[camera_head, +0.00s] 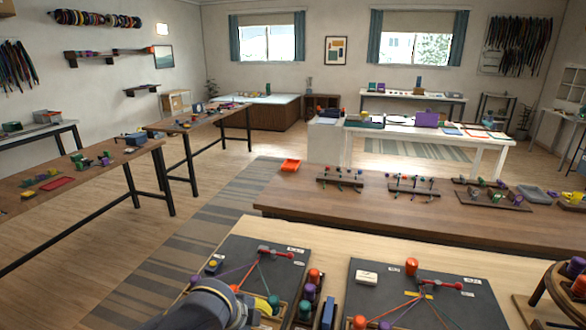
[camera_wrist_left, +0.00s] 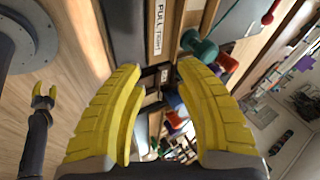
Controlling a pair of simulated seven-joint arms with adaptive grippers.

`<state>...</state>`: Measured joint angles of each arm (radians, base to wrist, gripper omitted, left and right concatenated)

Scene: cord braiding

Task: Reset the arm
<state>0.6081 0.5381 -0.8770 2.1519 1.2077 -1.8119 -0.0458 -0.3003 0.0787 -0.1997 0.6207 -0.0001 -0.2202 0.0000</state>
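The left dark braiding board (camera_head: 225,250) lies on the near table, with pink, green and purple cords running from a red peg (camera_head: 283,255). My left gripper (camera_head: 262,307) is over its near edge, beside a green bobbin (camera_head: 274,301). In the left wrist view its yellow fingers (camera_wrist_left: 158,66) are spread, with nothing between them. The right board (camera_head: 472,315) carries several cords and an orange bobbin (camera_head: 411,266). My right gripper (camera_wrist_left: 44,96) shows small in the left wrist view, open and empty.
A rack with orange and purple bobbins (camera_head: 310,292) stands between the boards. A white block (camera_head: 367,277) sits on the right board. A round wooden stand (camera_head: 548,285) with bobbins is at the far right. A brown table (camera_head: 400,222) with small racks lies behind.

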